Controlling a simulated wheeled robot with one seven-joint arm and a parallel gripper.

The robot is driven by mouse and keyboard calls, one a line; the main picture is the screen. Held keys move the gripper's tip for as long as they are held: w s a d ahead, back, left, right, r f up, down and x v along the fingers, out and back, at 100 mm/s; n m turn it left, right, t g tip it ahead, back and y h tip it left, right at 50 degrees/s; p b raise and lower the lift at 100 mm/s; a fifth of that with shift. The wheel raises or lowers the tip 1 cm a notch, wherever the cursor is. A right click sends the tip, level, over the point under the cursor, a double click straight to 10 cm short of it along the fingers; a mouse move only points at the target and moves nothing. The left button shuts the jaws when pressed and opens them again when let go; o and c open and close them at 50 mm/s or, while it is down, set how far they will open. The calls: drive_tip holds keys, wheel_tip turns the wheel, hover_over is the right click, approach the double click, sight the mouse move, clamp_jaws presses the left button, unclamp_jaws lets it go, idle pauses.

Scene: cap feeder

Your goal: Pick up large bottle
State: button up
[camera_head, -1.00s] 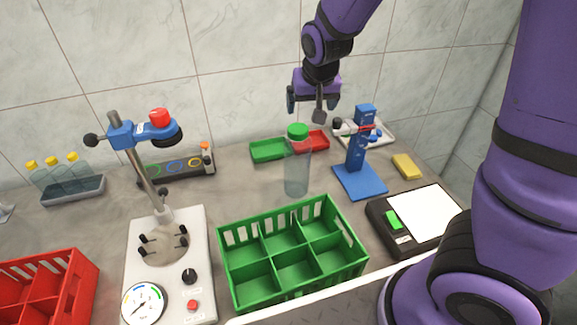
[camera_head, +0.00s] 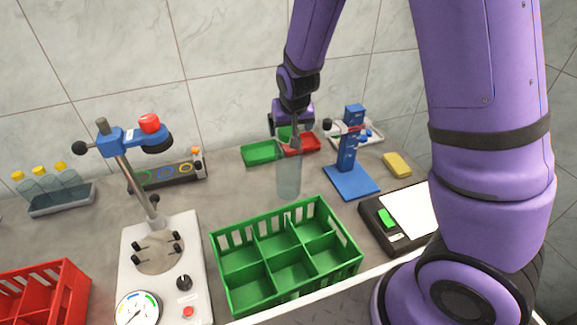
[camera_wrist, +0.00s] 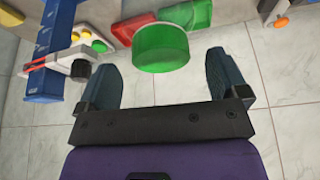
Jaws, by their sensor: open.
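The large bottle (camera_head: 289,181) is a clear, tall bottle standing upright on the counter behind the green crate. Its green cap (camera_wrist: 161,47) shows large in the wrist view, at the far end of the space between the fingertips. In the head view my gripper (camera_head: 288,134) is around or just in front of the bottle's top and partly hides the cap. In the wrist view the two dark fingers are spread apart, one to each side of the cap, with a gap on both sides. I cannot tell how far down the fingers reach.
A green six-compartment crate (camera_head: 336,269) stands empty in front of the bottle. A blue stand (camera_head: 352,178) is close at the right. Green (camera_head: 262,153) and red (camera_head: 303,143) trays lie behind. A capping press (camera_head: 165,250) stands left.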

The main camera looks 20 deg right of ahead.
sight(288, 130)
drive_tip(key=shift+x, duration=1.55)
drive_tip(key=shift+a, duration=0.1)
drive_tip(key=shift+w+r, duration=0.1)
clamp_jaws()
